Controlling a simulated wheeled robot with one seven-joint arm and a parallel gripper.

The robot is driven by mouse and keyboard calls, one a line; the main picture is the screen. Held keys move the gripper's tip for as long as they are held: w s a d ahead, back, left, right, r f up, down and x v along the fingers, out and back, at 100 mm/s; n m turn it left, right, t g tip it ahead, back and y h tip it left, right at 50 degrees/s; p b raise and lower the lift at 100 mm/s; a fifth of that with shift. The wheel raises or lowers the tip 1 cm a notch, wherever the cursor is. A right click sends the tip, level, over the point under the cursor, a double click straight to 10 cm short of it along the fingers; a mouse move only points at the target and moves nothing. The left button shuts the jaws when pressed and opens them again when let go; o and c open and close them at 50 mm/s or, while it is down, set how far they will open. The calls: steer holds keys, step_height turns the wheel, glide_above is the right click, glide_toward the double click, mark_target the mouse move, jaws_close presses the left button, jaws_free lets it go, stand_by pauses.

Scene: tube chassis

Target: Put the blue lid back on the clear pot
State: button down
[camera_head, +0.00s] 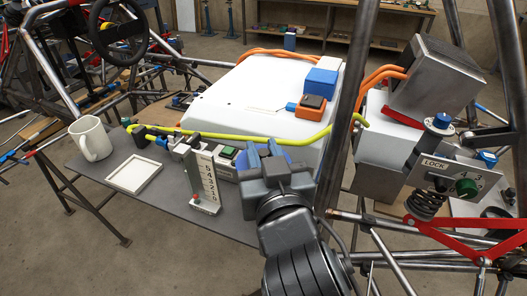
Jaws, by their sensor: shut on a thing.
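My gripper (264,152) is in the lower middle of the view, over the right end of the grey bench. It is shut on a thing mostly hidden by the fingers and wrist. A blue rounded part (284,153) shows just behind and to the right of the fingers; it looks like the blue lid, but its full outline is hidden. I cannot make out the clear pot; my gripper and arm cover part of the bench.
A white mug (91,139), a white square tray (133,174) and an upright slotted gauge (204,178) stand on the grey bench (84,168). A yellow-green hose (260,139) runs behind them. A large white case (235,98) lies behind. A dark tube (346,110) rises right of my gripper.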

steer(key=shift+f, duration=0.1)
steer(key=c, duration=1.2)
jaws_free()
steer(key=shift+v, duration=5.5)
steer(key=shift+f, duration=0.1)
steer(key=s+d+f+g+h, duration=0.1)
steer(key=s+d+f, duration=0.9)
steer(key=s, duration=0.1)
steer(key=s+d+m+h, duration=0.1)
steer(key=s+d, duration=0.2)
steer(key=s, duration=0.2)
steer(key=s+d+m+h, duration=0.1)
steer(key=s+d, duration=0.2)
steer(key=s, duration=0.2)
steer(key=s+d+g+h, duration=0.1)
steer(key=s+d, duration=0.3)
steer(key=s, duration=0.1)
steer(key=shift+s+f+m, duration=0.15)
steer(key=shift+s+m, duration=0.1)
steer(key=shift+m, duration=0.15)
